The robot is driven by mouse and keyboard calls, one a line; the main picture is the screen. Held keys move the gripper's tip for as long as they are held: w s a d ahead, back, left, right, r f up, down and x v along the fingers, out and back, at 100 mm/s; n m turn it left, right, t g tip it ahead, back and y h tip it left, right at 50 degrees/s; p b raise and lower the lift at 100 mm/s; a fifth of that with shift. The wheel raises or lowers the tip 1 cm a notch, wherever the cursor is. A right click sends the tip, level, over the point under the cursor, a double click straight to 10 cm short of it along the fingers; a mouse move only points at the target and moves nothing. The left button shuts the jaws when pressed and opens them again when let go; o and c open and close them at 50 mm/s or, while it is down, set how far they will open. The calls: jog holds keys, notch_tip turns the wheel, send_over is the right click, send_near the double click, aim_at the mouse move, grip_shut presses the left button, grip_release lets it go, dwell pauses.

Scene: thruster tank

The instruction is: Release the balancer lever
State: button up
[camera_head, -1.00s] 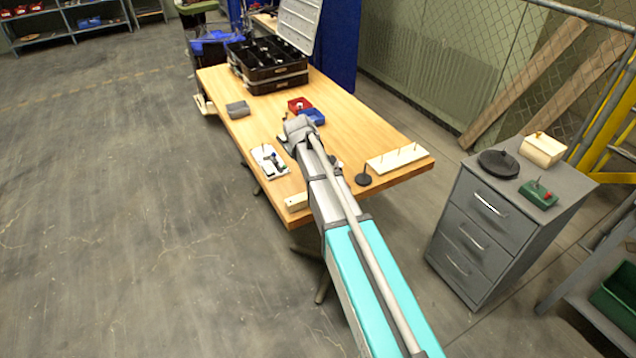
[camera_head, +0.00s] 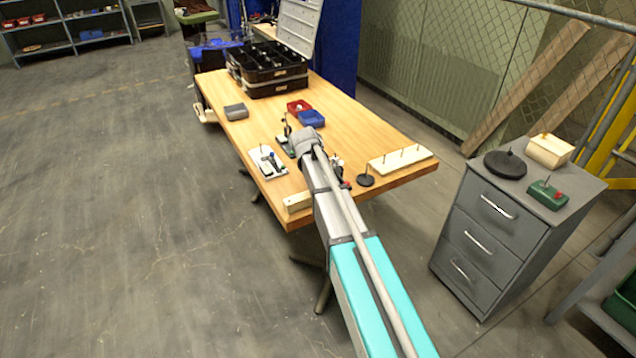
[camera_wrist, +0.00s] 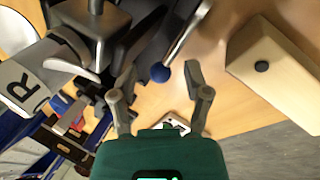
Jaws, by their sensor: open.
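In the wrist view a metal lever rod with a round blue knob (camera_wrist: 160,72) comes down from the top edge; I take this to be the balancer lever. My gripper (camera_wrist: 161,80) is open, with one finger on each side of the knob in the picture. I see gaps on both sides; whether the knob is at fingertip depth I cannot tell. A dark machine (camera_wrist: 95,25) stands at the upper left. In the head view my wrist is over the wooden table (camera_head: 350,115) and hides the fingers and the knob.
A pale block (camera_wrist: 265,65) with a black dot lies right of the fingers. A grey part marked R (camera_wrist: 28,85) is at the left. On the table are a white plate fixture (camera_head: 262,172), a blue bin (camera_head: 312,118), a pegged board (camera_head: 400,158) and black cases (camera_head: 275,85).

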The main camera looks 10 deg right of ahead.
jog(key=shift+w+d+f+b, duration=0.15)
jog(key=shift+f+b, duration=0.15)
jog(key=shift+f, duration=0.2)
grip_shut()
